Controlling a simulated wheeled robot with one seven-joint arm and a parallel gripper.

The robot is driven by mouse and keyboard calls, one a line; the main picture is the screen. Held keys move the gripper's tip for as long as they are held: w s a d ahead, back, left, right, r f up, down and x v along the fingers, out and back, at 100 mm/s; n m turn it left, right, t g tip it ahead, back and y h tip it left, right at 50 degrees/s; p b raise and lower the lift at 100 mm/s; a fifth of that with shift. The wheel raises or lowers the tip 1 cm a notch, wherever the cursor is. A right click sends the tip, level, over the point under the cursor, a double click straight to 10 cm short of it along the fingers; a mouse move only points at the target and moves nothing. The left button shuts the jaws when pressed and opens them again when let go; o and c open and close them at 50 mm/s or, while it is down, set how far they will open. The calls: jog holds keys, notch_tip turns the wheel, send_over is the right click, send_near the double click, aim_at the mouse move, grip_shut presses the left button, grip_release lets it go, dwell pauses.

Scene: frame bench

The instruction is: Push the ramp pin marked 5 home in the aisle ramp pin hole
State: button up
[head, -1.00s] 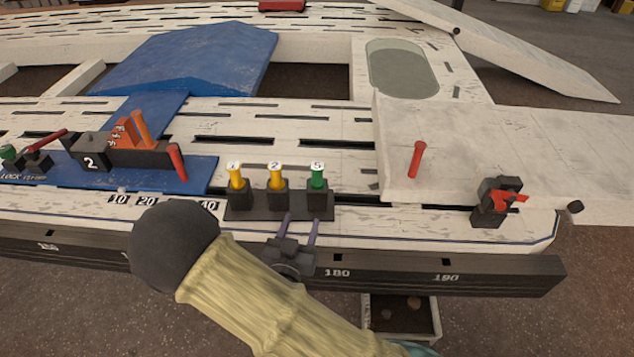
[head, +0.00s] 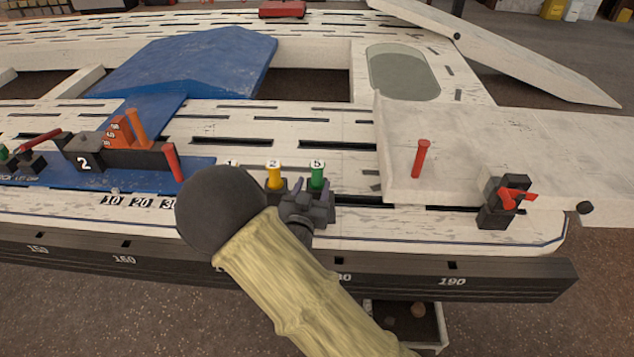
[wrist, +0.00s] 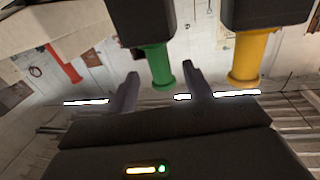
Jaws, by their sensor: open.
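The pin marked 5 (head: 317,177) is green with a white numbered top, upright in the right block of a dark holder. It also shows in the wrist view (wrist: 161,65), between the lines of my two fingers. My gripper (head: 313,188) is open at this pin, one finger on either side; I cannot tell if they touch it. The white ramp (head: 485,150) lies at the right, with a red pin (head: 421,158) standing up from it near its left edge. I cannot make out an empty pin hole on the ramp.
A yellow pin marked 2 (head: 274,176) stands just left of the green one; the pin marked 1 is mostly hidden by my arm. A black block with a red lever (head: 498,203) stands at the right front. A blue fixture (head: 185,62) lies at the left.

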aim_at(316, 180)
jog(key=shift+w+d+f+b, duration=0.1)
jog(key=shift+w+f+b, duration=0.1)
jog(key=shift+w+b, duration=0.3)
jog(key=w+b, duration=0.2)
jog(key=w, duration=0.1)
jog(key=shift+d+f, duration=0.1)
jog(key=shift+d, duration=0.25)
jog(key=shift+w+d, duration=0.1)
jog(key=shift+w, duration=0.45)
jog(key=shift+r, duration=0.2)
jog(key=shift+c, duration=0.4)
grip_shut()
